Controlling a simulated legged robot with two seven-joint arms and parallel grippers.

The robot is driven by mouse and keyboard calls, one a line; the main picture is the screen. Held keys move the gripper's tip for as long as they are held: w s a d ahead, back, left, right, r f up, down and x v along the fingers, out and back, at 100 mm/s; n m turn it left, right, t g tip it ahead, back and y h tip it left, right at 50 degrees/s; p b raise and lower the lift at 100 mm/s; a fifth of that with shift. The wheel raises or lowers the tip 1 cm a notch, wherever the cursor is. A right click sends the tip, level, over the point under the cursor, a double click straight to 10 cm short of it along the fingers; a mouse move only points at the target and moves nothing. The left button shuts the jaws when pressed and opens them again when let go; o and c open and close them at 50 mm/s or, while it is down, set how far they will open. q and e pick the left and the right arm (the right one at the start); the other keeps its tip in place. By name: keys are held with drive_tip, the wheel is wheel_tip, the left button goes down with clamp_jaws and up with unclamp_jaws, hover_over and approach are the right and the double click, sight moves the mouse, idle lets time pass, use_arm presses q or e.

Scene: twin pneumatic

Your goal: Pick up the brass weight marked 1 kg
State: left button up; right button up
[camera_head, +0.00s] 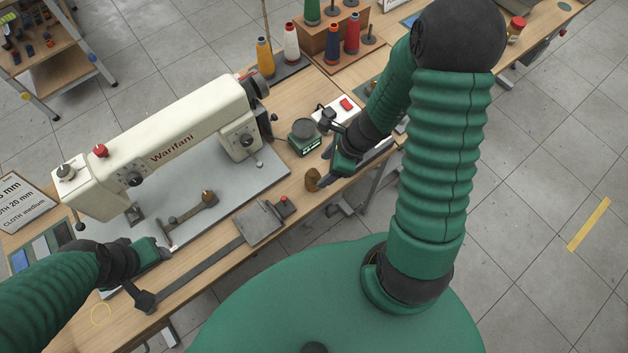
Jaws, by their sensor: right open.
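A brass-brown weight (313,179) stands near the front edge of the wooden bench, right of the sewing machine; its marking is too small to read. My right gripper (324,168) is open and reaches in from the right, its dark fingers close beside the weight. I cannot tell whether a finger touches it; the weight is not clearly between the fingers. My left gripper (160,254) is low over the left part of the bench, by the front edge of the machine's grey bed. Its fingers are too small and dark to tell open from shut.
A cream sewing machine (165,145) fills the bench's left part. A green scale (304,137) with a dark round top stands behind the weight. A grey plate with a long bar (258,224) lies along the front edge. Thread cones (291,43) stand at the back.

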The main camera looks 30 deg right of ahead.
sight(316, 173)
drive_tip(key=a+f, duration=0.1)
drive_tip(key=w+a+f+b, duration=0.1)
drive_tip(key=f, duration=0.1)
drive_tip(key=shift+w+a+f, duration=0.15)
drive_tip(key=shift+a, duration=0.2)
drive_tip(key=b+x, duration=0.1)
drive_tip(key=x, duration=0.1)
drive_tip(key=shift+a+f+b, duration=0.15)
drive_tip(key=shift+f+b, duration=0.25)
drive_tip(key=shift+f, duration=0.3)
drive_tip(key=shift+w+d, duration=0.2)
drive_tip(key=shift+d, duration=0.25)
drive_tip(key=shift+c, duration=0.8)
drive_tip(key=shift+a+r, duration=0.1)
drive_tip(key=shift+a, duration=0.3)
drive_tip(key=c, duration=0.9)
clamp_jaws()
use_arm(q)
drive_tip(key=f, duration=0.1)
drive_tip(key=a+f, duration=0.1)
drive_tip(key=f, duration=0.1)
drive_tip(key=shift+w+f, duration=0.15)
drive_tip(key=shift+f, duration=0.15)
use_arm(e)
drive_tip(key=shift+s+d, duration=0.1)
drive_tip(key=shift+d, duration=0.1)
